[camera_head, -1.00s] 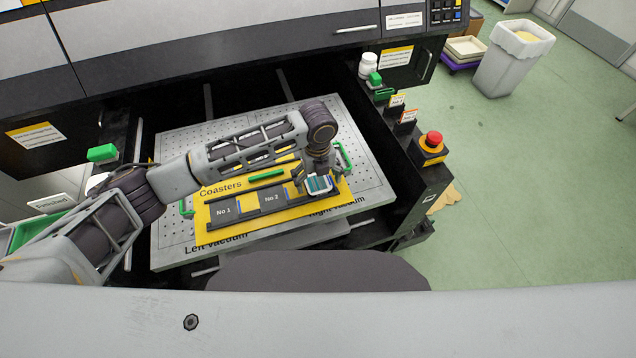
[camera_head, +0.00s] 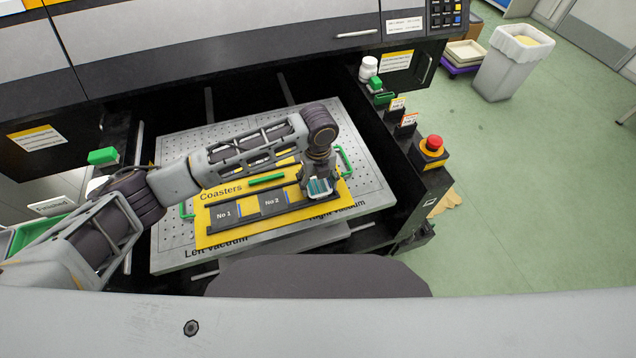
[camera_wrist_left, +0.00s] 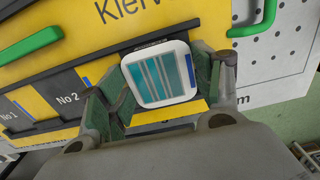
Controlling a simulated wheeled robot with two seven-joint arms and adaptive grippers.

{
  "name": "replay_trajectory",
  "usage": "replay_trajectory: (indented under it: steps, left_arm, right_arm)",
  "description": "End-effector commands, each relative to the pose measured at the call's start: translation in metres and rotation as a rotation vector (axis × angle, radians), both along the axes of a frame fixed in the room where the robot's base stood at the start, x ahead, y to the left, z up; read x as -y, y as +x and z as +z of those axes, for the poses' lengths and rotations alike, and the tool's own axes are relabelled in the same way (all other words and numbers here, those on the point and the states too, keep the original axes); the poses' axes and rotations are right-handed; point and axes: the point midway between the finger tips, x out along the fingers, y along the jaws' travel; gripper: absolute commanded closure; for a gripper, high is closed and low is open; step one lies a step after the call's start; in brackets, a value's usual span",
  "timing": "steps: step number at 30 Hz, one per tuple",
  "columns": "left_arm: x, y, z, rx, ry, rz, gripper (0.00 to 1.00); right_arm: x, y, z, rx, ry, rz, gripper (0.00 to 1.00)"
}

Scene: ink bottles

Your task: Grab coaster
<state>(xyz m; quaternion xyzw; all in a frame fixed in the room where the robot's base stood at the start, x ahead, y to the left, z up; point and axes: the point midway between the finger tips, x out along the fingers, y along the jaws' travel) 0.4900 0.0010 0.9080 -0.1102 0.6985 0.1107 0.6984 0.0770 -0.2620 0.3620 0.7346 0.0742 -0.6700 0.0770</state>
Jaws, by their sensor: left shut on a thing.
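A white square coaster with teal stripes (camera_wrist_left: 160,73) is between the fingers of my left gripper (camera_wrist_left: 158,100) in the left wrist view. The fingers press on its two opposite sides. In the head view the same coaster (camera_head: 319,187) shows under my left gripper (camera_head: 318,181), at the right end of the dark slot row on the yellow "Coasters" board (camera_head: 222,236). Slots "No 1" (camera_head: 224,215) and "No 2" (camera_head: 271,202) are to its left and look empty. I cannot tell whether the coaster is lifted clear of its slot. My right gripper is not in view.
The yellow board lies on a perforated grey plate (camera_head: 375,178) inside a dark machine bay. Green handles (camera_head: 345,160) stand at the board's sides. A red emergency button (camera_head: 432,144) and small bottles (camera_head: 368,68) are on the right ledge.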

Motion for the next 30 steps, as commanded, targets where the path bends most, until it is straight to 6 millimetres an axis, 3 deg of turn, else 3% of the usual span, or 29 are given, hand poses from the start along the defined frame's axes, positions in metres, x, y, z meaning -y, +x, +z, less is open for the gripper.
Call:
replay_trajectory:
  steps: [8, 21, 30]
  left_arm:
    - [0.0, 0.001, 0.026, 0.003, -0.002, 0.0, 0.62]
    - [0.001, 0.001, 0.086, 0.002, -0.003, 0.0, 0.62]
    - [0.001, 0.0, 0.098, 0.001, -0.002, 0.0, 0.62]
  right_arm:
    - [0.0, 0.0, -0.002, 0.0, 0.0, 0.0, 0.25]
    - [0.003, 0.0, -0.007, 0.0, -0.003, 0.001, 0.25]
    - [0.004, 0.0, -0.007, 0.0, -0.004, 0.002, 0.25]
